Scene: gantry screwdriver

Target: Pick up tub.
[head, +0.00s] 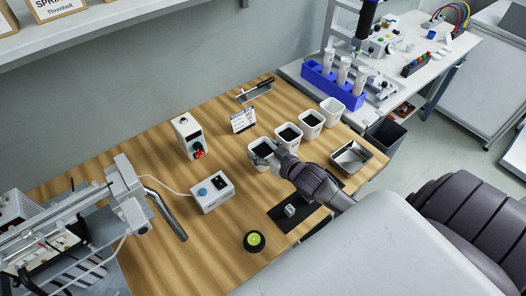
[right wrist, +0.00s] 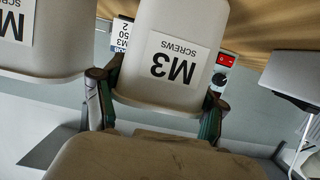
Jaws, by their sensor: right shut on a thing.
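A white tub (head: 254,158) with dark contents is the leftmost of a row of similar tubs on the wooden table. In the right wrist view the tub (right wrist: 170,62) bears an upside-down label reading "M3 SCREWS". My right gripper (head: 274,154) is at its near right side. In the right wrist view its two fingers (right wrist: 155,112) are on either side of the tub, shut on it. The head view does not show clearly whether the tub is off the table. My left gripper is not in view.
Neighbouring tubs (head: 289,138) stand close by to the right, then a metal tray (head: 351,155). A black mat (head: 280,218) with a small grey part, a round black-and-green object (head: 254,241) and a white switch box (head: 212,193) lie nearer. The wood between is clear.

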